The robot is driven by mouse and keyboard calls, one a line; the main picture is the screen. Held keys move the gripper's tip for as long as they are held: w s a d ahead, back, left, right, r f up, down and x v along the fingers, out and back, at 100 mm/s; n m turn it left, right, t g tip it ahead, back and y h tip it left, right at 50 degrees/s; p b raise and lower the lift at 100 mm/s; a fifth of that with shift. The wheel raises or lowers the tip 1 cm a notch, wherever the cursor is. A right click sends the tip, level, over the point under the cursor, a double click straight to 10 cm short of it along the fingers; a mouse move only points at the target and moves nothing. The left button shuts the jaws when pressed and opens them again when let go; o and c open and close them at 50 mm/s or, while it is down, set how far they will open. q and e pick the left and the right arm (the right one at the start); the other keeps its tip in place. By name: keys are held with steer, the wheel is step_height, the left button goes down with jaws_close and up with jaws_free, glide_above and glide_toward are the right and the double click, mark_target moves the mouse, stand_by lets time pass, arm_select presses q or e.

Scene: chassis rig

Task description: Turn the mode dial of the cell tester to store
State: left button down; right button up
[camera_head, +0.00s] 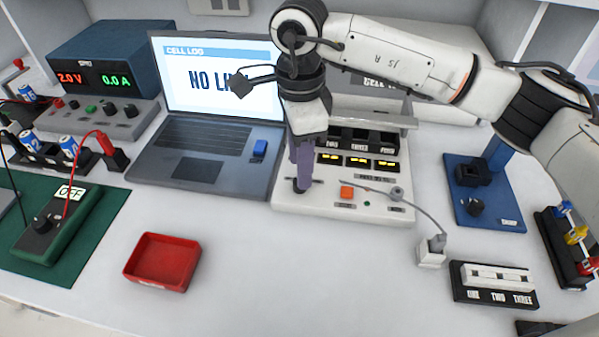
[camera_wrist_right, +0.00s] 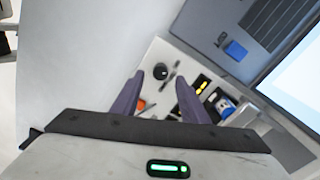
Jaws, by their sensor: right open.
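The cell tester (camera_head: 345,208) is a white box with an orange button (camera_head: 347,192), small lit yellow displays and dark slots along its back. My right gripper (camera_head: 303,186) points down over the tester's left part. In the right wrist view its purple fingers (camera_wrist_right: 159,78) are apart, with the dial showing between their tips; I cannot tell whether they touch it. My left gripper is not in view.
A laptop (camera_head: 200,150) stands left of the tester. A red tray (camera_head: 162,262) lies in front, with clear bench beside it. A cable runs from the tester to a small white block (camera_head: 431,253). A blue stand (camera_head: 490,205) and a labelled black holder (camera_head: 493,296) are at right.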

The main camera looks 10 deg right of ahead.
steer(key=shift+f, duration=1.9)
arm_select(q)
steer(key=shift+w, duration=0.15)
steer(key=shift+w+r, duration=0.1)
arm_select(e)
jaws_close()
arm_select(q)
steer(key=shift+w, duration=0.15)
